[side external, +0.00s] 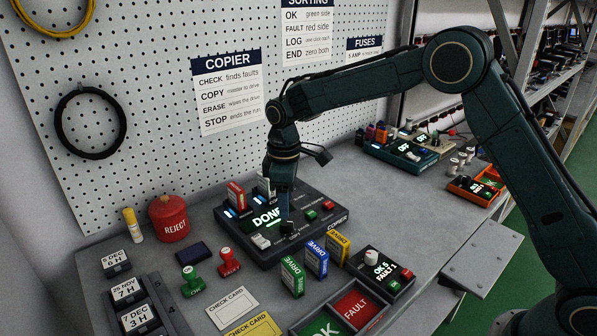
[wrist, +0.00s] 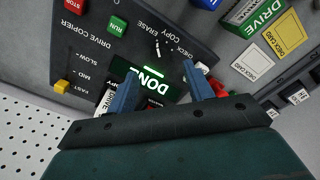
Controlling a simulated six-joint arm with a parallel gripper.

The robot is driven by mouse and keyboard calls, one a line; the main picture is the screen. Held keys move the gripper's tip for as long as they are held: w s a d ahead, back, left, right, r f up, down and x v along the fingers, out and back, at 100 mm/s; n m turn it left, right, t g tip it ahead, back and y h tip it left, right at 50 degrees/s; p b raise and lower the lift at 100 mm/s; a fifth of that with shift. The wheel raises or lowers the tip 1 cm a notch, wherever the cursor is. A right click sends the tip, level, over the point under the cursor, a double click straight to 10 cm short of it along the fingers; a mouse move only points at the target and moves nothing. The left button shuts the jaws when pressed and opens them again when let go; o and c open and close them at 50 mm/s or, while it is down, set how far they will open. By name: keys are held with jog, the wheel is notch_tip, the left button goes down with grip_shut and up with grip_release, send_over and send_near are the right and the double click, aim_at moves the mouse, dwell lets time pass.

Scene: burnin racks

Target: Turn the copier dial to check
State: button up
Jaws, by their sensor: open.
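The copier (side external: 325,212) is a dark sloped box on the bench, and its lit screen (side external: 267,218) reads DONE. The screen also shows in the wrist view (wrist: 150,82). The dial (side external: 288,228) is a small dark knob on the copier's top, just below my gripper (side external: 285,205). In the wrist view the words CHECK, COPY and ERASE fan around a dark spot with white marks (wrist: 157,48); its pointer setting is hard to tell. My gripper also shows in the wrist view (wrist: 160,85), its two blue fingers apart with nothing clearly held between them.
Drives stand in the copier's rear slots, one of them red (side external: 236,196). Green, blue and yellow drives (side external: 318,260) stand in front of the copier. Red and green stamps (side external: 229,262) and a red reject pot (side external: 169,218) are to the left. A scoring box (side external: 380,270) stands at the right.

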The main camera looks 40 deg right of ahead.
aim_at(286, 222)
jog(key=shift+f, duration=2.8)
jog(key=shift+c, duration=0.2)
jog(key=c, duration=0.9)
